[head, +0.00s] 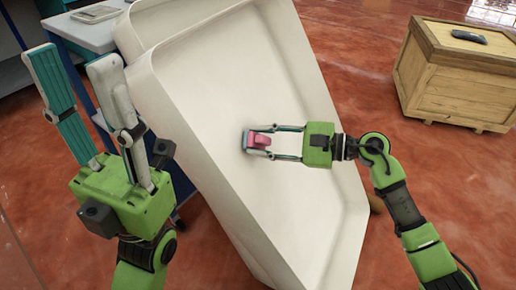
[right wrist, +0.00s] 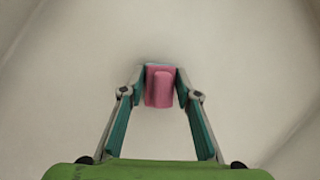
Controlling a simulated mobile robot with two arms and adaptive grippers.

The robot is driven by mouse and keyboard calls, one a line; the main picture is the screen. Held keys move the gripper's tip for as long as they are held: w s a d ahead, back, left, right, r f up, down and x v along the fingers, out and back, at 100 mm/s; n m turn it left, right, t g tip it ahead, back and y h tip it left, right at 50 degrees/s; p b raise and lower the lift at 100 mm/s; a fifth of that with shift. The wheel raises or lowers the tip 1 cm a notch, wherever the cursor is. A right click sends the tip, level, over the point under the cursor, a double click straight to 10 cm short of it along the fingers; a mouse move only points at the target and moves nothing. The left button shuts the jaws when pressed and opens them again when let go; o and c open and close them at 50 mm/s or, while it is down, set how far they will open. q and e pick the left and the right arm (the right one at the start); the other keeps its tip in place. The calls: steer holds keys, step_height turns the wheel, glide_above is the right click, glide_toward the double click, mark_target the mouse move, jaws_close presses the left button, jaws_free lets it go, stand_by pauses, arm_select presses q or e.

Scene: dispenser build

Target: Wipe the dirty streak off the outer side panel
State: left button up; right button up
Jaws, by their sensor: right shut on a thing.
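The outer side panel (head: 215,92) is a large off-white tilted panel with raised rims, in the middle of the head view. My right gripper (head: 257,141) is shut on a pink block-like wiping tool (head: 259,141) and holds it at the panel's face. In the right wrist view the pink tool (right wrist: 160,87) sits between the two fingertips, against or very near the panel (right wrist: 240,60); I cannot tell if it touches. No distinct dirty streak shows; the panel has only faint grey shading. My left gripper (head: 75,72) is open and empty, fingers pointing up, left of the panel.
A wooden crate (head: 455,85) with a dark handheld item (head: 469,37) on top stands at the right. A table (head: 85,32) with a grey item on it stands behind the panel at the upper left. The reddish floor between panel and crate is clear.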

mark_target(237, 153)
steer(key=shift+a+f+b, duration=0.1)
steer(key=shift+b, duration=0.25)
steer(key=shift+s+a+p, duration=0.3)
steer(key=shift+s+a, duration=0.05)
steer(key=shift+s, duration=0.3)
steer(key=shift+s+a+p, duration=0.25)
steer(key=shift+s+a, duration=0.05)
steer(key=shift+s, duration=0.3)
steer(key=shift+s+a+f, duration=0.15)
steer(key=shift+s+a, duration=0.25)
steer(key=shift+s, duration=0.25)
steer(key=shift+d, duration=0.1)
steer(key=shift+s+d+r+p, duration=0.15)
steer(key=shift+s+d+r, duration=0.15)
steer(key=shift+d+r, duration=0.35)
steer(key=shift+s+d+r+p, duration=0.1)
steer(key=shift+s+d+r, duration=0.3)
steer(key=shift+d, duration=0.5)
steer(key=shift+s+d+r+p, duration=0.15)
steer(key=shift+s+d+r, duration=0.1)
steer(key=shift+d+r, duration=0.45)
steer(key=shift+f, duration=0.1)
steer(key=shift+d, duration=0.1)
